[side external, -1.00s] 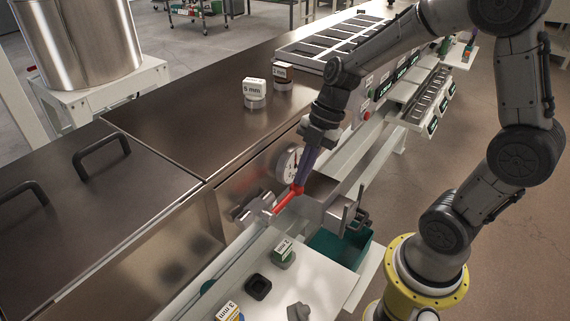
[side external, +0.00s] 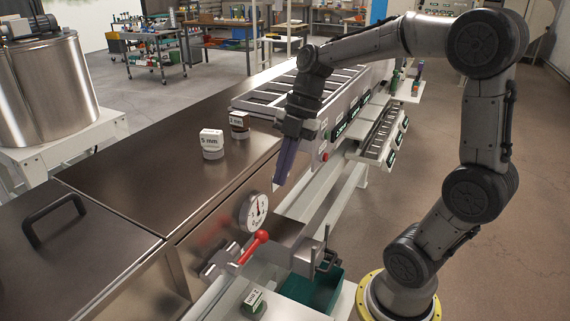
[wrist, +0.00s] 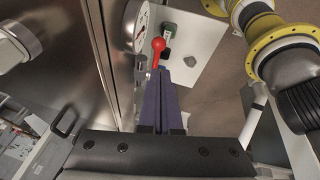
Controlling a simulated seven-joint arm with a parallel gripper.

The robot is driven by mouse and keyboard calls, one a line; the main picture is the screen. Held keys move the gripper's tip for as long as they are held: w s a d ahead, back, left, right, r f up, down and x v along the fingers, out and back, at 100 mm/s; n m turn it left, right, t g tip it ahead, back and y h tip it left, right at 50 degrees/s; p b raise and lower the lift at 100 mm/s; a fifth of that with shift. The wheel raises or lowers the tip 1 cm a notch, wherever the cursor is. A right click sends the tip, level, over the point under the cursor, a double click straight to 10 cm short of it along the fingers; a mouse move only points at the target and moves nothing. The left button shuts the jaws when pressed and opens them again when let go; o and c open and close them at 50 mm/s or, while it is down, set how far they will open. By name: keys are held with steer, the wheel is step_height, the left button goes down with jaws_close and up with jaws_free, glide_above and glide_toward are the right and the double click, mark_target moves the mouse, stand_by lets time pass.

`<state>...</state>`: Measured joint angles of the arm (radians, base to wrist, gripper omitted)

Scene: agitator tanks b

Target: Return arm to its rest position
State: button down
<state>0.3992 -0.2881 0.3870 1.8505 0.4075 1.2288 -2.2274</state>
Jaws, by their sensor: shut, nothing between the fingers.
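My gripper (side external: 277,185) points down in the side view, its purple fingers closed together and empty. It hangs above and apart from the red lever handle (side external: 254,247), in the air in front of the steel tank side. In the wrist view my gripper (wrist: 162,72) shows as two purple fingers pressed together, with the lever's red knob (wrist: 158,44) beyond their tips. My arm is bent, with its elbow high on the right.
A round gauge (side external: 254,212) sits on the tank front above the lever. A green bin (side external: 312,290) is below. The floor at right is open.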

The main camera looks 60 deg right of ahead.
steer(key=s+a+r+t+h, duration=0.1)
steer(key=s+a+r, duration=0.3)
steer(key=s+a, duration=0.1)
steer(key=s+d+f+m+t+h, duration=0.2)
steer(key=s+m, duration=0.5)
steer(key=m, duration=1.2)
step_height(320, 180, down, 2)
steer(key=shift+f+t+h, duration=0.1)
steer(key=shift+t+h, duration=0.4)
